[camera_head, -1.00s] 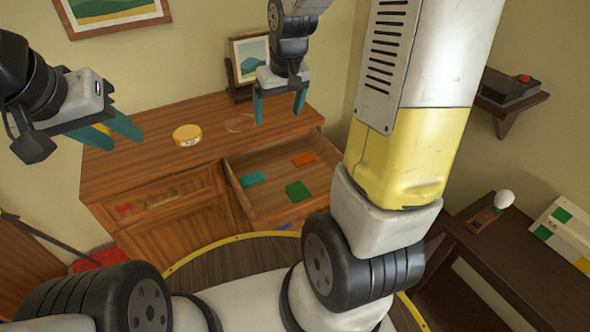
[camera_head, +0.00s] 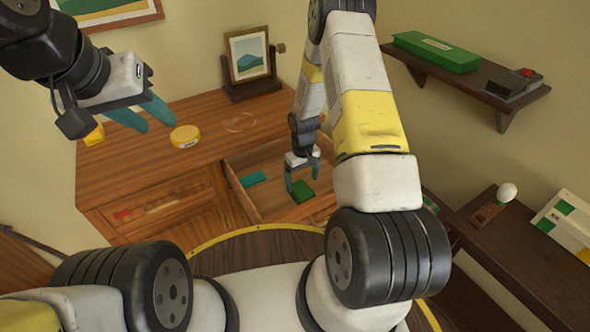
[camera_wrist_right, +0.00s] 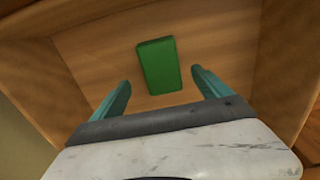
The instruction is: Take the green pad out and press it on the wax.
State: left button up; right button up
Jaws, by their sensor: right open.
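The green pad (camera_head: 303,191) lies in the open drawer (camera_head: 240,197). In the right wrist view the green pad (camera_wrist_right: 159,65) lies on the drawer floor, ahead of the fingertips and between their lines. My right gripper (camera_head: 304,180) is open and empty, inside or just over the drawer near the pad; it also shows in the right wrist view (camera_wrist_right: 160,92). My left gripper (camera_head: 153,118) is held above the cabinet top at the left, its fingers apart and empty. A round yellow tin (camera_head: 185,136) stands on the cabinet top; I cannot tell whether it holds the wax.
A teal pad (camera_head: 253,179) also lies in the drawer. A picture frame (camera_head: 249,62) stands at the back of the cabinet. A clear disc (camera_head: 239,122) lies on top. A yellow object (camera_head: 94,134) is behind my left gripper. A shelf (camera_head: 430,72) holds a green box.

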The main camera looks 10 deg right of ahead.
aim_at(302, 189)
notch_tip(302, 189, down, 6)
jog(key=shift+s+a+r, duration=0.1)
jog(key=shift+s+r, duration=0.05)
jog(key=shift+r, duration=0.1)
jog(key=c, duration=1.5)
notch_tip(302, 189, up, 10)
jog(key=shift+r, duration=0.1)
jog(key=shift+c, duration=0.2)
